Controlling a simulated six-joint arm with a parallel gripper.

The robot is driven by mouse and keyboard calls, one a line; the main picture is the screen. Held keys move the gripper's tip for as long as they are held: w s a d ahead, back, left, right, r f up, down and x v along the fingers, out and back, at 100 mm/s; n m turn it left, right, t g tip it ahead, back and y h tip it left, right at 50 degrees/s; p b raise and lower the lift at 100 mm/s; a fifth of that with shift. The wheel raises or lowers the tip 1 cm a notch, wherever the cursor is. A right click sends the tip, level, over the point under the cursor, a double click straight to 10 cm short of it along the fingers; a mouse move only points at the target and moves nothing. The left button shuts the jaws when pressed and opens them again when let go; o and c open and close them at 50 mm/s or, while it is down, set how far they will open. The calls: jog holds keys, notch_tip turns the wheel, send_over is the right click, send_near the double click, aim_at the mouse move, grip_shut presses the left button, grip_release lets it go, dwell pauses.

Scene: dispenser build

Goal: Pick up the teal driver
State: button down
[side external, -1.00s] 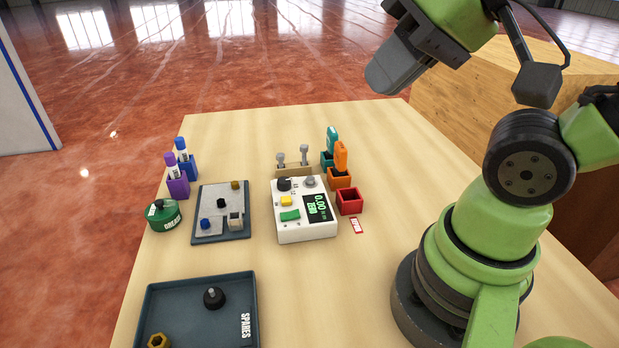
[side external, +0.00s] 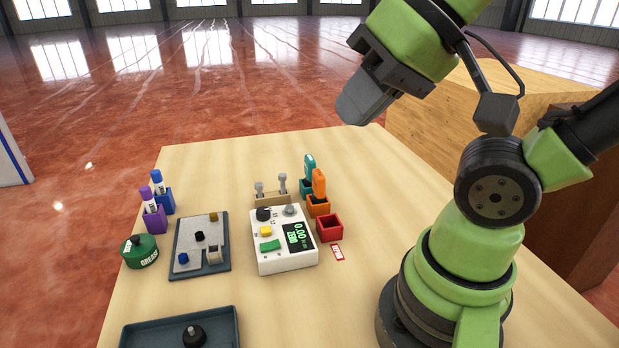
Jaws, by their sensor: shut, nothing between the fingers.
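The teal driver (side external: 309,163) stands upright in a teal holder (side external: 305,186) at the back of a row of small holders. The orange driver (side external: 318,183) stands just in front of it and hides part of it. My gripper (side external: 352,110) is shut and empty. It is raised above the far side of the table, up and to the right of the teal driver in the picture, and clear of it.
An orange holder (side external: 318,207) and an empty red holder (side external: 329,228) continue the row. Left of them are a white tester (side external: 283,240), a grey tray (side external: 200,246), a green grease tin (side external: 139,251) and marker holders (side external: 155,219). A spares tray (side external: 180,333) lies in front. The table's far middle is clear.

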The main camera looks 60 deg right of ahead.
jog(key=c, duration=1.8)
grip_release()
jog(key=o, duration=0.9)
jog(key=shift+c, duration=0.2)
jog(key=n+g+h, duration=0.4)
jog(key=n+h, duration=0.1)
jog(key=n, duration=2.5)
send_over(310, 158)
jog(key=s+a, duration=0.2)
jog(key=a, duration=0.1)
notch_tip(310, 158, down, 15)
jog(key=shift+n, duration=0.5)
jog(key=x, duration=0.5)
jog(key=shift+d+f, duration=0.15)
jog(key=shift+d, duration=0.15)
jog(key=shift+x, duration=2.8)
